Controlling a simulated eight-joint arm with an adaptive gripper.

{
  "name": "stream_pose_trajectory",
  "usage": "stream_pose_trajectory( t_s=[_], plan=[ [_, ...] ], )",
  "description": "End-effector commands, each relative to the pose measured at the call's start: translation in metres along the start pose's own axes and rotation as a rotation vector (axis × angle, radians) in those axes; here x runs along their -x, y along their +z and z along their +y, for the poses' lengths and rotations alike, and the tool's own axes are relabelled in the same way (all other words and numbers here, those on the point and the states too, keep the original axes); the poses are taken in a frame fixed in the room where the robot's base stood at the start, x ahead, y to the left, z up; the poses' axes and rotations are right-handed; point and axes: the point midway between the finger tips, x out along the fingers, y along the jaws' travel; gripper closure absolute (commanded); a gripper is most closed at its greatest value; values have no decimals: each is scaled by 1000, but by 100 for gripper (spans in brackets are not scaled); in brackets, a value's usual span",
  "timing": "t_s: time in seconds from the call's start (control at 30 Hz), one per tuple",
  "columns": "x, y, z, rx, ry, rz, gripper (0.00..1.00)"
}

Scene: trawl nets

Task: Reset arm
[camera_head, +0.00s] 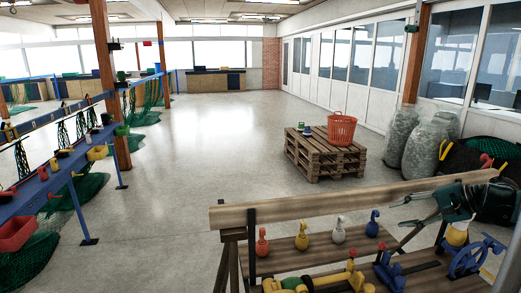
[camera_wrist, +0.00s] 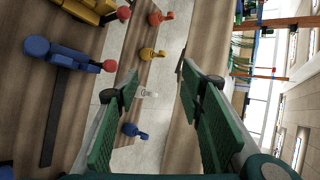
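My gripper (camera_head: 398,212) is at the right of the head view, above the right part of the wooden workbench. It points left. In the wrist view my gripper (camera_wrist: 155,78) shows two long green fingers with a wide gap between them, so it is open. Nothing is held between the fingers. The bench's small bottle-like items lie beyond or below the gap, apart from the fingers as far as I can tell.
The workbench (camera_head: 272,209) carries a red (camera_head: 262,244), a yellow (camera_head: 302,240), a white (camera_head: 338,234) and a blue (camera_head: 372,227) item. Yellow and blue tools lie in front. A pallet stack (camera_head: 322,160) with an orange basket (camera_head: 342,130) stands behind. The middle floor is clear.

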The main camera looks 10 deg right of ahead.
Motion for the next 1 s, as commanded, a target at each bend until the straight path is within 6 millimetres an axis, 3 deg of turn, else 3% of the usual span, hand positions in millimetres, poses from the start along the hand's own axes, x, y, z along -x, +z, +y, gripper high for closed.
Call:
stream_pose_trajectory(
  t_s=[0.4,1.0],
  plan=[
    [-53,98,-35,131,150,8,61],
    [-97,237,-42,378,339,37,61]
  ],
)
